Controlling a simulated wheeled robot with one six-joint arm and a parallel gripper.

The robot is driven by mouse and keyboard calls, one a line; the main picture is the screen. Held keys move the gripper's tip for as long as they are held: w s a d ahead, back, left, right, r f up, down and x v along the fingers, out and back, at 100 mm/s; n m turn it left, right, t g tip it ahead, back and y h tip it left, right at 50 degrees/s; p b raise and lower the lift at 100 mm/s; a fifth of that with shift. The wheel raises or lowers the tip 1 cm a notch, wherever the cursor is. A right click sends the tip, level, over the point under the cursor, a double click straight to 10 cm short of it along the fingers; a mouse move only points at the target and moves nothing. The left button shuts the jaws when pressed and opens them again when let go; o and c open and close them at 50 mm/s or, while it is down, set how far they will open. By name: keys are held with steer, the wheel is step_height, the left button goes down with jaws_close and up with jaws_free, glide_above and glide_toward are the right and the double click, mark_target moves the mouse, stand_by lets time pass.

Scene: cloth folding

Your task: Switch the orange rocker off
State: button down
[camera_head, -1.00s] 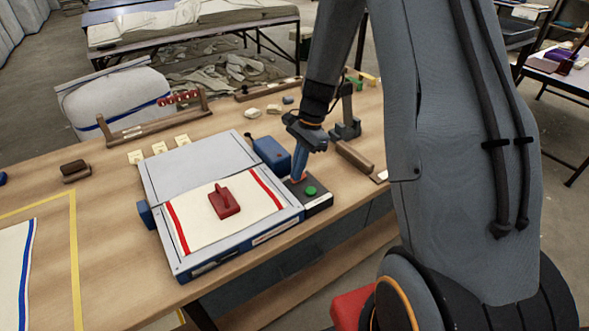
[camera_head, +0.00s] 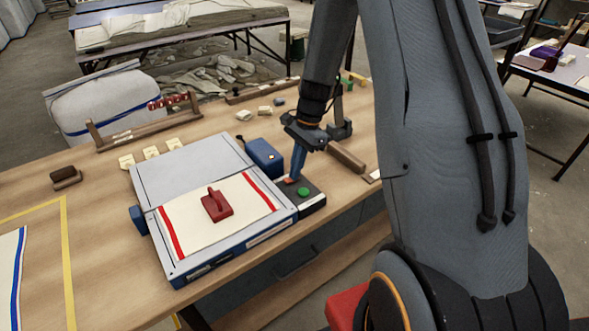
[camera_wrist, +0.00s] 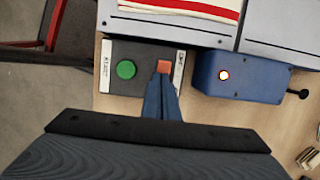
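The orange rocker (camera_wrist: 164,67) sits on a dark control box (camera_head: 314,201), beside a round green button (camera_head: 303,192). The green button also shows in the wrist view (camera_wrist: 126,69). The rocker shows as a small orange patch in the head view (camera_head: 289,181). My gripper (camera_head: 297,174) points down over the box, its blue fingers together and holding nothing. In the wrist view the fingertips (camera_wrist: 163,82) are at the near edge of the rocker and hide part of it; I cannot tell whether they touch it. Which way the rocker is tipped is unclear.
A flat press (camera_head: 190,166) bears a white cloth (camera_head: 240,202) with red stripes and a red-handled block (camera_head: 217,206). A blue box (camera_head: 264,154) with a lit lamp (camera_wrist: 224,75) stands close behind the control box. A wooden bar (camera_head: 346,158) lies to the right.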

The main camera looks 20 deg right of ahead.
steer(key=d+v, duration=0.1)
steer(key=v, duration=1.2)
steer(key=shift+w+d+r+b, duration=0.2)
steer(key=shift+d+b, duration=0.05)
steer(key=shift+b, duration=0.1)
